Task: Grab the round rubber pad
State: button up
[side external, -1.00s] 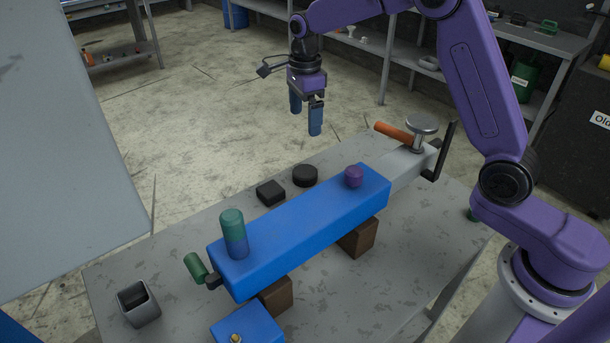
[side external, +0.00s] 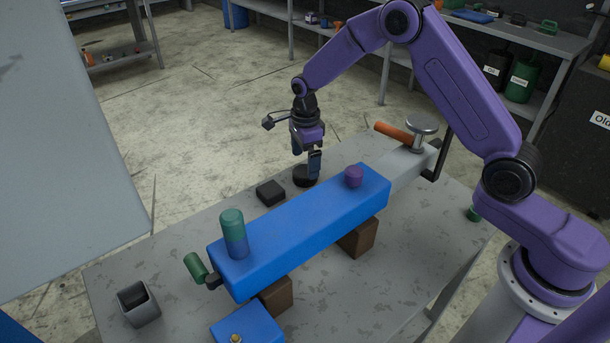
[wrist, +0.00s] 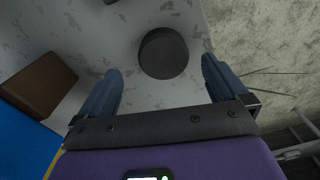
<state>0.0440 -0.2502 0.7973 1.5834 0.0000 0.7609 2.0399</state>
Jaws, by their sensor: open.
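The round rubber pad (side external: 304,181) is a flat black disc on the grey table, behind the blue beam. It also shows in the wrist view (wrist: 163,53), upper middle, ahead of my fingers and between their lines. My gripper (side external: 307,168) points down just over the pad in the side view, with blue fingers. In the wrist view my gripper (wrist: 160,85) is open, one finger on each side, with nothing between the tips. In the side view the fingers partly cover the pad. I cannot tell whether a finger touches it.
A square black pad (side external: 270,193) lies left of the round one. The long blue beam (side external: 300,230), carrying a purple knob (side external: 354,176) and a green-blue cylinder (side external: 233,233), runs close in front. A grey square cup (side external: 139,304) stands at front left. The table's back edge is near the pads.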

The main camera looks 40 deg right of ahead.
aim_at(305, 171)
jog(key=f, duration=0.4)
jog(key=shift+w+d+f, duration=0.15)
jog(key=shift+w+f, duration=0.05)
jog(key=c, duration=1.2)
jog(key=shift+r, duration=0.1)
